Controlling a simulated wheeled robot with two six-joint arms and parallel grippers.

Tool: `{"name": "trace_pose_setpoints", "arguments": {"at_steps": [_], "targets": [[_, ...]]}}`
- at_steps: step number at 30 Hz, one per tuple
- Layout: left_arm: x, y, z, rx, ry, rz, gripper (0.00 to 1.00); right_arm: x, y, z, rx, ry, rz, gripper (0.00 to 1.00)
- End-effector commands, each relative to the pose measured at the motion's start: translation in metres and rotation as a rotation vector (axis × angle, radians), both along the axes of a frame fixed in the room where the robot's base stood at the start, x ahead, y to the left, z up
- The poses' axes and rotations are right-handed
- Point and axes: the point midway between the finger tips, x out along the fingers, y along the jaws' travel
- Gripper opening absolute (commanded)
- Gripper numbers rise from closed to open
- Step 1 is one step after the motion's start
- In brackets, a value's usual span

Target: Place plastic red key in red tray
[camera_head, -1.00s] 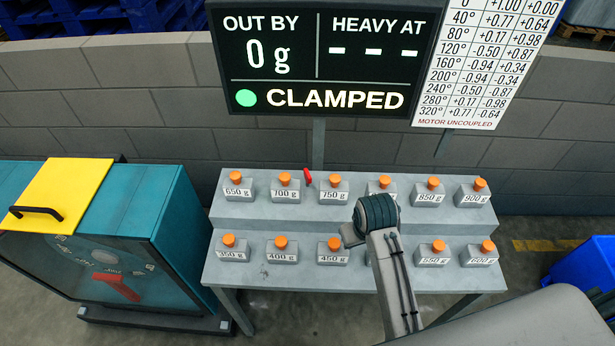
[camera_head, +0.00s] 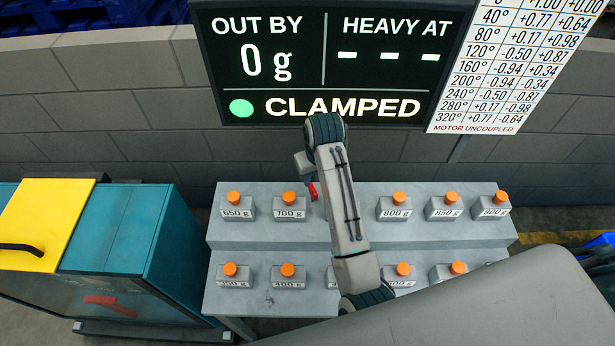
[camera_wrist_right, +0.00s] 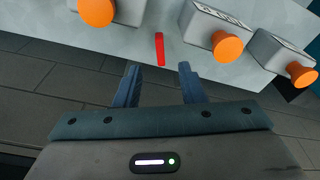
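The red key (camera_head: 313,191) is a small plastic piece at the back of the upper grey shelf, beside the 700 g weight. In the right wrist view the key (camera_wrist_right: 160,48) lies just beyond the fingertips, in line with the gap between them. My right gripper (camera_wrist_right: 158,72) is open and empty, its two blue-grey fingers apart and not touching the key. In the head view its arm reaches over the shelf, hiding the 750 g weight, and its fingers are hard to make out. My left gripper is out of view. I see no red tray.
A stepped grey stand (camera_head: 270,228) carries several weights with orange knobs, close on both sides of the key. A teal cabinet (camera_head: 115,225) with a yellow top panel stands left. A screen (camera_head: 330,62) reading CLAMPED hangs behind, near my right arm.

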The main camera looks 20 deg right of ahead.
Motion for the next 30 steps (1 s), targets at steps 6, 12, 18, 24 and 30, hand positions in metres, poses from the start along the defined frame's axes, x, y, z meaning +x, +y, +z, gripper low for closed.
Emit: {"name": "trace_pose_setpoints", "arguments": {"at_steps": [6, 12, 18, 24, 30], "targets": [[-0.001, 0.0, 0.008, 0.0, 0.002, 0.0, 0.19, 0.003, 0.001, -0.019, -0.001, 0.006, 0.003, 0.36], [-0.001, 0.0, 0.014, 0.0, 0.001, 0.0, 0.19, 0.008, 0.001, -0.048, -0.001, 0.004, 0.002, 0.36], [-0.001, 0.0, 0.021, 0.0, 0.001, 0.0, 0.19, 0.01, 0.002, -0.06, -0.001, 0.004, 0.002, 0.36], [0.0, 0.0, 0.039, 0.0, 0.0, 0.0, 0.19, 0.015, 0.002, -0.084, 0.0, 0.005, 0.002, 0.36], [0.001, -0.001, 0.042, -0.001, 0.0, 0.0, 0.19, 0.018, 0.002, -0.105, 0.001, 0.002, 0.001, 0.36]]}}
